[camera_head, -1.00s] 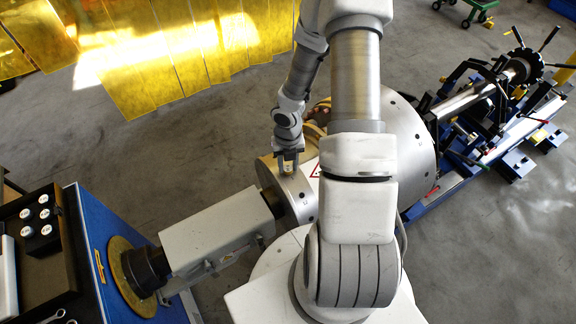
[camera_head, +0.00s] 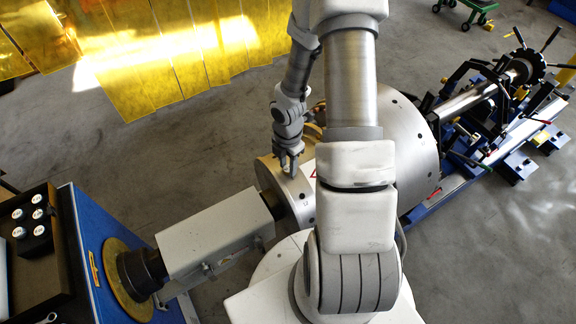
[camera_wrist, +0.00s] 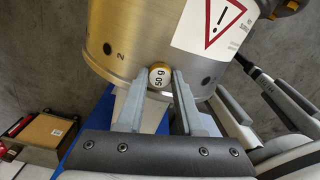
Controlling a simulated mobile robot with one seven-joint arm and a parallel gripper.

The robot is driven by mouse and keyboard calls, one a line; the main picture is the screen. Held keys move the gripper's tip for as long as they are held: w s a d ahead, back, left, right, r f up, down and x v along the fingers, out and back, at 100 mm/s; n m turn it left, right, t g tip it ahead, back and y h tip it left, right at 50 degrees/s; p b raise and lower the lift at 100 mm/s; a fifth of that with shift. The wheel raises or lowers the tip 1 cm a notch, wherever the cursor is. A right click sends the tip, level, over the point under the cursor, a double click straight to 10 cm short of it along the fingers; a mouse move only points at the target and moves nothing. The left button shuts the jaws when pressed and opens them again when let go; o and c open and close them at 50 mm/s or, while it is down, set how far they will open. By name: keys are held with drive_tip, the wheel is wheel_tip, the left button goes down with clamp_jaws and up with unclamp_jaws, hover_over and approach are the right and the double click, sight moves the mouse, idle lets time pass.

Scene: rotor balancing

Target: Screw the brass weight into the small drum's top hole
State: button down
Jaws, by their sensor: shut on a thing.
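The small drum (camera_head: 296,199) is a metal cylinder at the middle of the head view, beneath my gripper (camera_head: 288,160). In the wrist view the small drum (camera_wrist: 140,30) fills the upper part, with dark holes and a stamped 2 on its curved face. The brass weight (camera_wrist: 159,75), with a white face marked 50 g, sits between the fingertips of my gripper (camera_wrist: 158,88), which is shut on it. The weight is at the drum's surface; the hole under it is hidden, and I cannot tell how deep it sits.
A larger drum (camera_head: 412,150) adjoins the small one on the right. A grey drive housing (camera_head: 210,235) stands close on the left. White-topped weights sit in a black holder (camera_head: 38,243) at far left. A warning label (camera_wrist: 219,22) is on the drum.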

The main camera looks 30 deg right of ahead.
drive_tip(key=m, duration=0.2)
drive_tip(key=m+b, duration=0.1)
drive_tip(key=m, duration=0.2)
drive_tip(key=shift+f+m, duration=0.2)
drive_tip(key=shift+m, duration=0.1)
drive_tip(key=m+b, duration=0.1)
drive_tip(key=m, duration=0.2)
drive_tip(key=m+b, duration=0.1)
drive_tip(key=m, duration=0.3)
drive_tip(key=shift+r, duration=0.15)
